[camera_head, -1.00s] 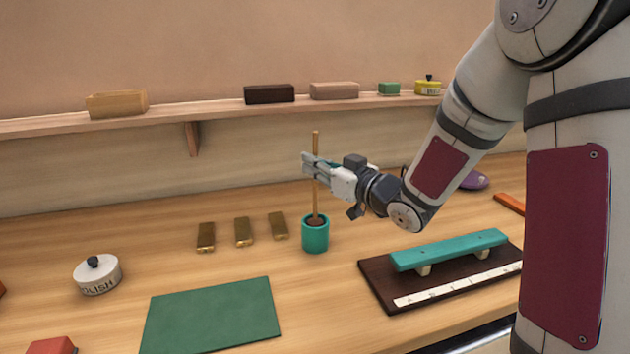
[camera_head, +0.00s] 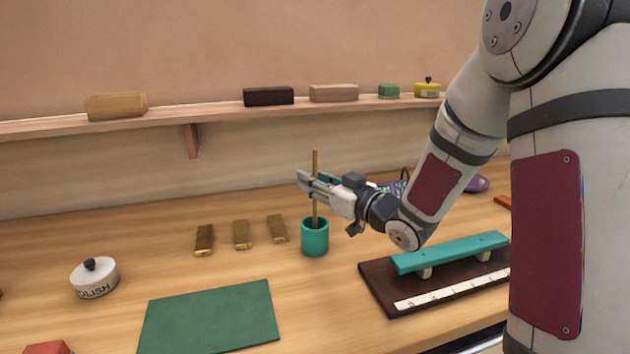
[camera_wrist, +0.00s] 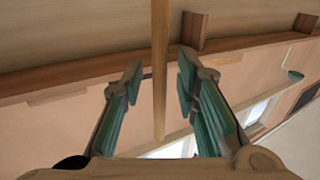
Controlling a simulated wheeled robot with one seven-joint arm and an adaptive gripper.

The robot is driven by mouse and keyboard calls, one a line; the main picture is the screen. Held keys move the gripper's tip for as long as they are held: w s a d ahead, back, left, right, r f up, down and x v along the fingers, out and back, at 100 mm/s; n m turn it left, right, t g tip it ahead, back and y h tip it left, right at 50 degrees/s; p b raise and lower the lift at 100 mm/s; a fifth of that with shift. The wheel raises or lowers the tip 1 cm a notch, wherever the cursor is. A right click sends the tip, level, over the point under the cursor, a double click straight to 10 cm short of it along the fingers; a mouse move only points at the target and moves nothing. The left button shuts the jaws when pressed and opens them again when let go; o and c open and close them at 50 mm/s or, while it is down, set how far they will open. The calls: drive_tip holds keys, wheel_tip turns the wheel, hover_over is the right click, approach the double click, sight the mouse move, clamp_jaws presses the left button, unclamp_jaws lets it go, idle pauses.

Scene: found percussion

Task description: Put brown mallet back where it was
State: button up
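The brown mallet stands upright, its wooden handle (camera_head: 315,161) rising from a teal cup (camera_head: 315,240) on the bench. Its head is hidden inside the cup. My gripper (camera_head: 309,184) is above the cup with its fingers on either side of the handle. In the wrist view, the handle (camera_wrist: 160,55) passes between my gripper's (camera_wrist: 159,76) two teal-padded fingers. A gap shows on each side of the handle, so the gripper is open around it.
Three brass bars (camera_head: 241,235) lie left of the cup. A green mat (camera_head: 209,317) and a white polish tin (camera_head: 95,279) are in front left. A teal bar (camera_head: 450,252) on a dark board (camera_head: 377,286) is to the right. A shelf (camera_head: 60,126) runs behind.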

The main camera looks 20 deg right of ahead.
drive_tip(key=s+d+r+m+g+h, duration=0.1)
drive_tip(key=s+d+m+g+h, duration=0.15)
drive_tip(key=s+d+h, duration=0.45)
drive_tip(key=s+d+m+g+h, duration=0.2)
drive_tip(key=s+d+g+h, duration=0.15)
drive_tip(key=s, duration=0.75)
drive_tip(key=s+a+g+y, duration=0.1)
drive_tip(key=s+a+g, duration=0.1)
drive_tip(key=s, duration=0.5)
drive_tip(key=s+a+f+g+y, duration=0.1)
drive_tip(key=s+a+g, duration=0.2)
drive_tip(key=s+a, duration=0.2)
drive_tip(key=s+a+g+y, duration=0.1)
drive_tip(key=s+a+g, duration=0.1)
drive_tip(key=s, duration=0.9)
drive_tip(key=shift+s+a+f+m+g+p, duration=0.2)
drive_tip(key=shift+a+m+g+p, duration=0.25)
drive_tip(key=shift+a, duration=0.25)
drive_tip(key=shift+r, duration=0.1)
wheel_tip(320, 180, up, 9)
drive_tip(key=t+p, duration=0.2)
drive_tip(key=p, duration=0.5)
drive_tip(key=shift+d, duration=0.1)
